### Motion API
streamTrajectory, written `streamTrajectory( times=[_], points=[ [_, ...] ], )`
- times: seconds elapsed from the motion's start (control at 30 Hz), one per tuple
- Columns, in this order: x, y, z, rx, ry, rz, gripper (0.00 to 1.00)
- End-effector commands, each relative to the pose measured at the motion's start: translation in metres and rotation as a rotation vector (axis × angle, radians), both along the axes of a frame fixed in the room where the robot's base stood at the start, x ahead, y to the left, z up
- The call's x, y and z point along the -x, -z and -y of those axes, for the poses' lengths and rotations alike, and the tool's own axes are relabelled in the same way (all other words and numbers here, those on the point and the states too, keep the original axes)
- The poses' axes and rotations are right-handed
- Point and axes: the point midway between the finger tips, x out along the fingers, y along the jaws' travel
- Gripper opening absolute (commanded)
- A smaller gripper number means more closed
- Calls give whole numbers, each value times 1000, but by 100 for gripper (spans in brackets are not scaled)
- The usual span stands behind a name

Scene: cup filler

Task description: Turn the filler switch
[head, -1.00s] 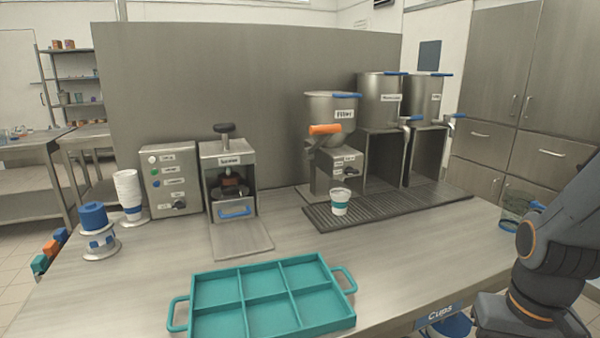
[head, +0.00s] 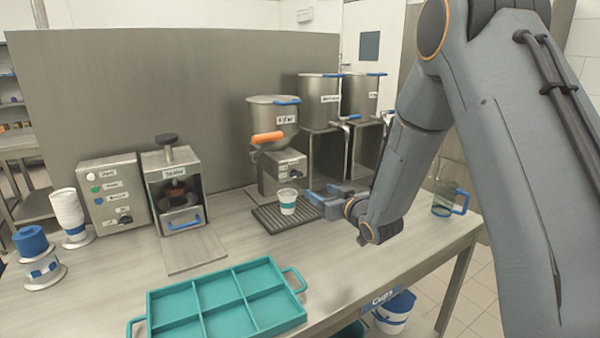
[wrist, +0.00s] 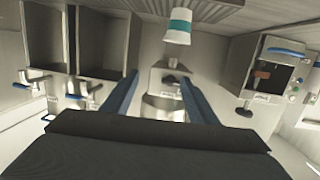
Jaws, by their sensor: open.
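The filler (head: 272,118) is a steel hopper with an orange lever (head: 267,137), standing on a base box with small labels. A small dark switch knob (head: 295,174) shows on the front of that box. A white cup with a teal band (head: 288,208) stands on the drip tray (head: 268,216) below the box. My gripper (head: 318,194) is open and empty, to the right of the cup with its blue fingers pointing towards the filler. In the wrist view the picture is upside down, and the filler's base (wrist: 160,78) shows between my fingertips (wrist: 160,82).
Two more hoppers (head: 320,97) stand on stands at the right, close to my arm. The sealer (head: 172,190) and a button box (head: 112,197) are to the left. A teal divided tray (head: 219,300) lies in front. A clear jug (head: 444,195) stands at the right end.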

Motion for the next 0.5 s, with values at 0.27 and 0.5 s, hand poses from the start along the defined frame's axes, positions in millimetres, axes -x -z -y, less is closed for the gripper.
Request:
streamTrajectory(
  times=[0.27, 0.5],
  points=[
    [-5, -19, -29, -89, -91, 123, 53],
    [-31, -21, -47, -91, -92, 127, 53]
  ],
)
